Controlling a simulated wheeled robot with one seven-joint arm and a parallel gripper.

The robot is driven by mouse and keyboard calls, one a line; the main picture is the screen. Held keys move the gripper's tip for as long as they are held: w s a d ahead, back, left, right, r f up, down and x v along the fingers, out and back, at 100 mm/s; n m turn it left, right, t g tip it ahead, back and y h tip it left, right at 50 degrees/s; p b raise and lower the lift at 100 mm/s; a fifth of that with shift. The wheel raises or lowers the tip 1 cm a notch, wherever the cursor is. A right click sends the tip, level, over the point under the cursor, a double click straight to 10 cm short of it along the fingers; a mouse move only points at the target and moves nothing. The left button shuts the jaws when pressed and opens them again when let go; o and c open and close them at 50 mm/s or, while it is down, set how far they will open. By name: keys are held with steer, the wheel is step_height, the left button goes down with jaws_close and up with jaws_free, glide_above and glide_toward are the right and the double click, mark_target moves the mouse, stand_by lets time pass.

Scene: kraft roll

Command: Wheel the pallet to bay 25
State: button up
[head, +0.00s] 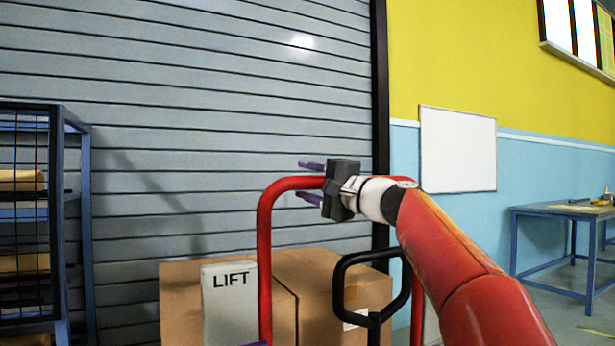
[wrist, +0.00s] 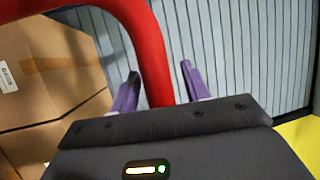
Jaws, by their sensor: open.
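A red tubular push handle (head: 265,230) stands upright in front of stacked cardboard boxes (head: 180,295). A pale panel marked LIFT (head: 229,300) and a black loop handle (head: 340,290) are beside it. My gripper (head: 308,182) is at the top bar of the red handle, with its purple fingers apart. In the wrist view, the red bar (wrist: 150,50) runs between the open fingers of my gripper (wrist: 160,78); I cannot tell whether they touch it. The pallet under the boxes is out of view. No bay number shows.
A grey roller shutter (head: 180,100) closes off the space behind the boxes. A blue rack (head: 72,200) stands at the left. Some floor shows clear at the right.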

steer(key=shift+w+a, duration=0.1)
steer(key=shift+a, duration=0.05)
steer(key=shift+c, duration=0.4)
jaws_close()
steer(key=shift+f, duration=0.1)
